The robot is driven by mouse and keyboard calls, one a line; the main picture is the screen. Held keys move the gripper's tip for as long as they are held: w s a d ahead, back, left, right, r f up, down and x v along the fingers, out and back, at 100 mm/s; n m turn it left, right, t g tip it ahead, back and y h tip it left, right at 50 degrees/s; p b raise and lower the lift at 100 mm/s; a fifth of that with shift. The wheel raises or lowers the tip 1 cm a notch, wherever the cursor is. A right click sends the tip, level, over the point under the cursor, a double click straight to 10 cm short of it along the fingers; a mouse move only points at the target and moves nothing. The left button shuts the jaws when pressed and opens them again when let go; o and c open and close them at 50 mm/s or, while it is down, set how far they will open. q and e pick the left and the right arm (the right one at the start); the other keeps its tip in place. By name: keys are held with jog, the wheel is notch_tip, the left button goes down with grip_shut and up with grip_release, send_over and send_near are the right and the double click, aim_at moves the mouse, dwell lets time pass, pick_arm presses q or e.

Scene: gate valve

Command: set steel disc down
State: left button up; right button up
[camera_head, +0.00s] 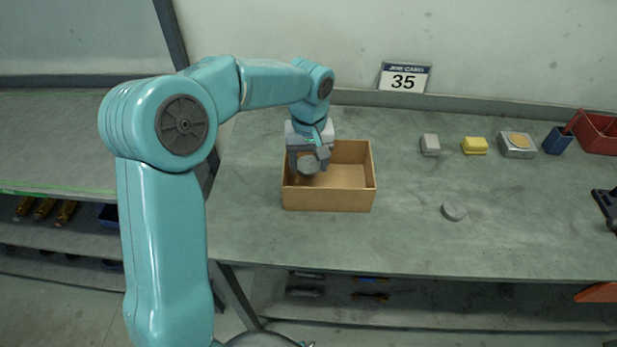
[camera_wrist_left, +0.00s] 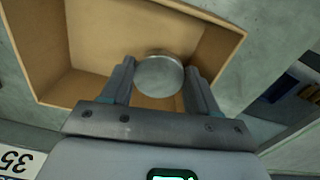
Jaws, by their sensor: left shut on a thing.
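A round grey steel disc (camera_head: 308,164) is between the fingers of my left gripper (camera_head: 309,167). In the left wrist view the disc (camera_wrist_left: 159,75) sits between the two fingertips of the gripper (camera_wrist_left: 160,85). The gripper is shut on it, over the left part of an open cardboard box (camera_head: 330,198). The box also shows in the left wrist view (camera_wrist_left: 222,45), with its floor below the disc. I cannot tell whether the disc touches the floor. Another grey disc (camera_head: 454,210) lies on the table to the right of the box.
The grey table (camera_head: 400,240) has free room around the box. Along its back stand a grey block (camera_head: 430,145), a yellow block (camera_head: 474,146), a metal tin (camera_head: 516,146), a blue cup (camera_head: 556,140) and a red bin (camera_head: 600,132). A sign reading 35 (camera_head: 404,78) is behind.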

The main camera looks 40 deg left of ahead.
aim_at(309, 178)
pick_arm(q)
notch_tip(309, 178, down, 6)
jog(key=shift+a+r, duration=0.1)
jog(key=shift+r, duration=0.2)
jog(key=shift+f, duration=0.3)
jog(key=o, duration=1.1)
jog(key=shift+c, duration=0.2)
jog(key=shift+r, duration=0.1)
